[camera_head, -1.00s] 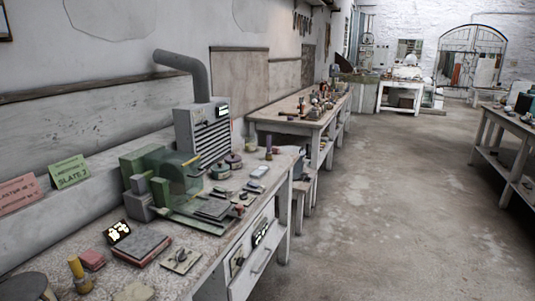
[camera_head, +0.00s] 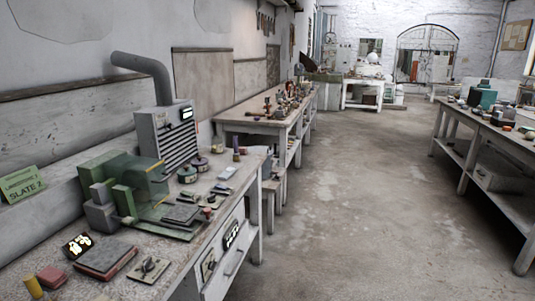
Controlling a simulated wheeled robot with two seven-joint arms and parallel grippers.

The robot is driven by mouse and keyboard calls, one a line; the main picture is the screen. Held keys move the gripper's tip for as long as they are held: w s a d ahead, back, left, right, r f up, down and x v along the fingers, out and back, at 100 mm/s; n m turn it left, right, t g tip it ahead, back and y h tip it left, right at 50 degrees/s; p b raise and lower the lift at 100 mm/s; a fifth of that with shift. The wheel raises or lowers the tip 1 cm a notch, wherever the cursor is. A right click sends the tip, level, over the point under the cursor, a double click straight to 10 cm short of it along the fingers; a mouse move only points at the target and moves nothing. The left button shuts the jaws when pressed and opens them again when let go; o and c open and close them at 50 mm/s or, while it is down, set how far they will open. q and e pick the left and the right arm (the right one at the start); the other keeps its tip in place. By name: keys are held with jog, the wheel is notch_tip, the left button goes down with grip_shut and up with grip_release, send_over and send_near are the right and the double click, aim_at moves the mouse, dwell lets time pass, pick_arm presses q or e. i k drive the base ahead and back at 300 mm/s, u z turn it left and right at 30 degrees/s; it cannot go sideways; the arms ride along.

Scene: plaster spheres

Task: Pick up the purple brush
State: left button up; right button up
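A small upright object with a purple upper part (camera_head: 236,143), perhaps the purple brush, stands near the far end of the left workbench (camera_head: 205,240). It is small in the camera_head view, so I cannot tell its exact shape. It stands to the right of some small round pots (camera_head: 200,164). Neither of my grippers is in view.
A green machine (camera_head: 125,188) and a grey vented box with a pipe (camera_head: 168,133) stand on the left workbench. Another cluttered table (camera_head: 268,125) lies beyond it. A table (camera_head: 494,128) stands at the right. The concrete floor (camera_head: 350,200) between is clear.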

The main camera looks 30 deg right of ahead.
aim_at(236, 155)
jog(key=z, duration=1.55)
jog(key=i, duration=3.75)
jog(key=u, duration=3.35)
